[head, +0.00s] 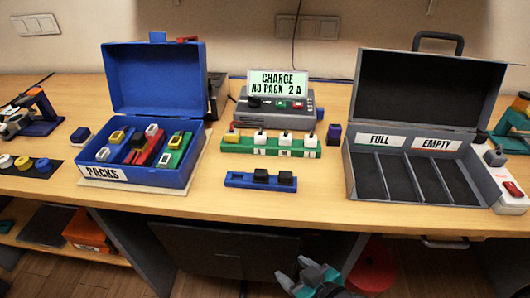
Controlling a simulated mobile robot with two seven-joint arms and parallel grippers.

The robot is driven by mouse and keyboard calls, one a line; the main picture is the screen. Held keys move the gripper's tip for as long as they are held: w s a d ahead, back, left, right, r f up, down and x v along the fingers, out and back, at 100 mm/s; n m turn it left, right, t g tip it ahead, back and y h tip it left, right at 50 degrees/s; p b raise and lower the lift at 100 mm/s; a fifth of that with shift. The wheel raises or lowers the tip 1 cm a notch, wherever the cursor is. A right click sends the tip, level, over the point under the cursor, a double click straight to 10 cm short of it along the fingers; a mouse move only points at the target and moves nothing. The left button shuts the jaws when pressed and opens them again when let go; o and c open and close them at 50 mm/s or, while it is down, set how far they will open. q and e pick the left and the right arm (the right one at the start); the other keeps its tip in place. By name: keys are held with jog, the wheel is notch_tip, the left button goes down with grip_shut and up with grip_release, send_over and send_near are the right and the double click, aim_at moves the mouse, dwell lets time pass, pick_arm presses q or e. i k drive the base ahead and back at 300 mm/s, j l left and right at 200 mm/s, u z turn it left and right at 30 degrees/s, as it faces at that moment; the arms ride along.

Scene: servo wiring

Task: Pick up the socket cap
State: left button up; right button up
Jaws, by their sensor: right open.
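I cannot tell for sure which piece is the socket cap. Two black caps (273,177) sit on a low blue rail (236,180) at the middle front of the table. Behind it, a green strip (240,147) carries several white pieces and one yellow piece (232,136). My right gripper (308,272) is at the bottom of the head view, below the table's front edge, open and apart from everything on the table. My left gripper is not in view.
An open blue box (140,181) marked PACKS holds several coloured packs. An open grey case (410,198) has FULL and EMPTY labels. The table's front strip (300,205) is clear.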

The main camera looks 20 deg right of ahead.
aim_at(285, 178)
jog(key=z, duration=0.8)
